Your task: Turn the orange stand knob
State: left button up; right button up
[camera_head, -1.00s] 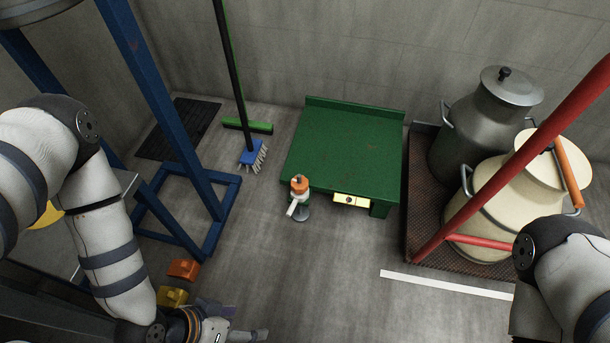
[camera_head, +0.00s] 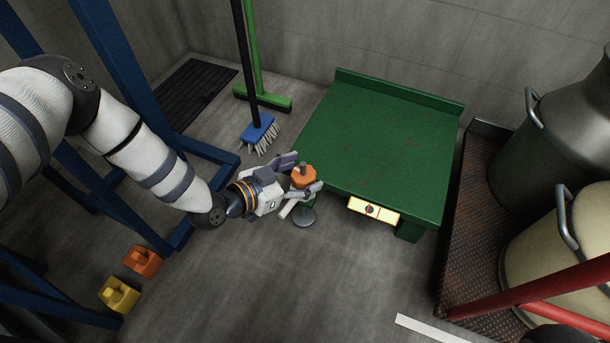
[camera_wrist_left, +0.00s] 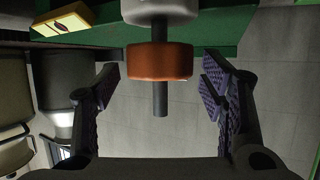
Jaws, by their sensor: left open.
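The orange stand knob (camera_head: 303,176) sits on top of a small stand with a round grey base (camera_head: 303,216), at the near left corner of the green table. My left gripper (camera_head: 303,174) is open, with one finger on the far side of the knob and one on the near side. In the left wrist view the orange knob (camera_wrist_left: 160,62) with its dark central pin lies between the two purple-padded fingers (camera_wrist_left: 162,92). Gaps show on both sides, so the fingers look apart from it. My right gripper is not in view.
The green table (camera_head: 385,140) carries a yellow switch plate (camera_head: 373,210) on its front edge. A blue brush (camera_head: 258,134) and a green broom (camera_head: 262,98) stand behind. Milk cans (camera_head: 560,150) stand on a rusty tray at right. Orange (camera_head: 142,261) and yellow (camera_head: 118,295) blocks lie near the blue frame.

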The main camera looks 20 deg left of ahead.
pick_arm(q)
jog(key=shift+w+d+f, duration=0.2)
jog(key=shift+w+d, duration=0.1)
jog(key=shift+w, duration=0.15)
jog(key=c, duration=1.2)
